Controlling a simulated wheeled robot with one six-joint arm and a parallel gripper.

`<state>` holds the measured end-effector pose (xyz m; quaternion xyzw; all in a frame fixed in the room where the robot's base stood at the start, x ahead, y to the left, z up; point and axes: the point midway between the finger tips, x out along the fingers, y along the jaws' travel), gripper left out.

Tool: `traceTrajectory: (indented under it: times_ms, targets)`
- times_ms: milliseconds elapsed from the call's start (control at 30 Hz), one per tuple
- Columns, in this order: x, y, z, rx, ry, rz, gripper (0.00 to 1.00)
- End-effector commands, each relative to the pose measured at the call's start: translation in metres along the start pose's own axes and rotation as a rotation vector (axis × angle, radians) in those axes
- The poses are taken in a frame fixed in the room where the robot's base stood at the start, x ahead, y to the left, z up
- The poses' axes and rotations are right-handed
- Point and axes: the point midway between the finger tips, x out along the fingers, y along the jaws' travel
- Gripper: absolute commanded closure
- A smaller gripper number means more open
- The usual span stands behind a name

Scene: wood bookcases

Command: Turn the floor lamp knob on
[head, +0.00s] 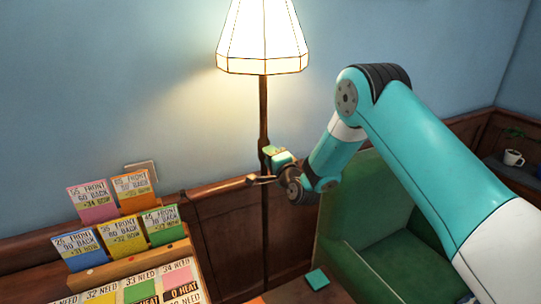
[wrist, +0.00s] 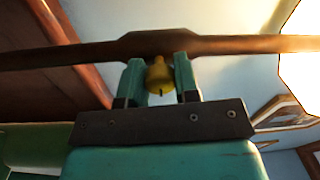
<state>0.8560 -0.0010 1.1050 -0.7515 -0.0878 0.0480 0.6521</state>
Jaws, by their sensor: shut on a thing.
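The floor lamp has a cream faceted shade (head: 262,40) that glows and lights the blue wall. Its thin dark pole (head: 264,105) stands upright, with a wider part where my gripper is. My gripper (head: 268,163) is at that wider part in the head view. In the wrist view the pole runs sideways across the picture. There the small brass knob (wrist: 160,78) sits between my two teal fingers, and they are shut on it. A dark mark shows on the knob's near face. In the head view the knob is hidden by my gripper.
A green armchair (head: 375,215) is right of the pole, below my arm. A white mug (head: 513,157) sits at the far right. A small teal square (head: 317,279) lies at the bottom.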

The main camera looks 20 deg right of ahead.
Motion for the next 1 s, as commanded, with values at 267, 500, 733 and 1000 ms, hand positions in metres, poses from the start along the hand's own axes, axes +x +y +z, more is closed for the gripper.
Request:
traceTrajectory:
  times_ms: [267, 500, 733, 1000]
  targets:
    - [0.0, 0.0, -0.001, 0.004, 0.002, -0.001, 0.94]
    - [0.0, 0.0, -0.001, 0.004, 0.001, -0.001, 0.45]
    - [0.0, 0.0, 0.0, 0.003, 0.0, 0.0, 0.45]
    - [-0.02, 0.007, 0.0, 0.003, 0.0, 0.002, 0.45]
